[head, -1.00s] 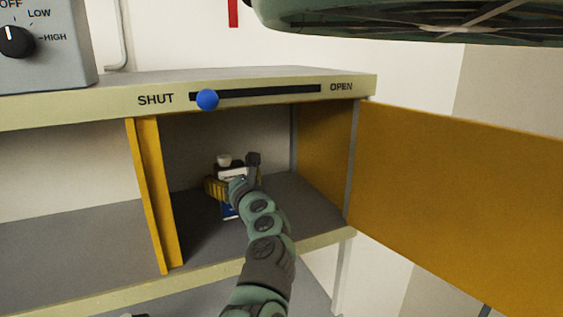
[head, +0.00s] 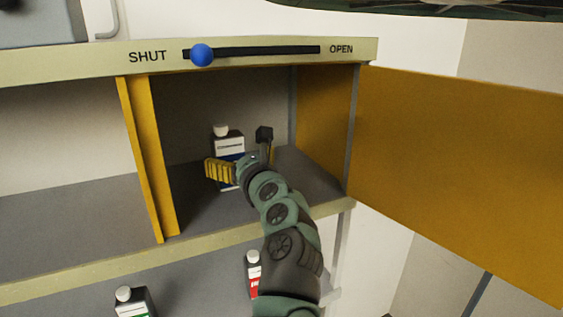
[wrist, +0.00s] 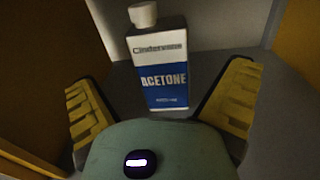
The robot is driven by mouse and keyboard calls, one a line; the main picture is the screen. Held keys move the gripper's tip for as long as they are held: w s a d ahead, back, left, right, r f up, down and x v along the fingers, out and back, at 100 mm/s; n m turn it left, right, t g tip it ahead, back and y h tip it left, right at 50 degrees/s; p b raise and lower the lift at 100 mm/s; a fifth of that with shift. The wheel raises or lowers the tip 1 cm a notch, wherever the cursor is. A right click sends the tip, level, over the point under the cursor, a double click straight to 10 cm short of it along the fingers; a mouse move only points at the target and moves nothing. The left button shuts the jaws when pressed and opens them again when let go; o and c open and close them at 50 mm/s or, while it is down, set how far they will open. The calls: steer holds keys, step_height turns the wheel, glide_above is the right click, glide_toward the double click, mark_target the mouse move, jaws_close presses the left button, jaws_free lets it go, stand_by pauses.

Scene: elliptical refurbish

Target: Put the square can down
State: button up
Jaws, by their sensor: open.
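The square can (head: 229,146) is white and blue with a white cap. It stands upright on the grey floor of the open cupboard compartment, and its label reads ACETONE in the wrist view (wrist: 163,72). My gripper (head: 240,158) is open in front of the can, partly hiding its lower part in the head view. In the wrist view, the yellow-padded fingers (wrist: 163,95) are spread to either side, with visible gaps between them and the can.
A yellow door (head: 455,185) stands open at right, and a yellow panel (head: 148,160) bounds the compartment at left. A slider with a blue knob (head: 201,55) is above, near SHUT. A green-labelled can (head: 133,302) and a red-labelled can (head: 253,275) stand below.

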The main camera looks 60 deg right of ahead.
steer(key=shift+b+v, duration=1.2)
steer(key=shift+v, duration=1.7)
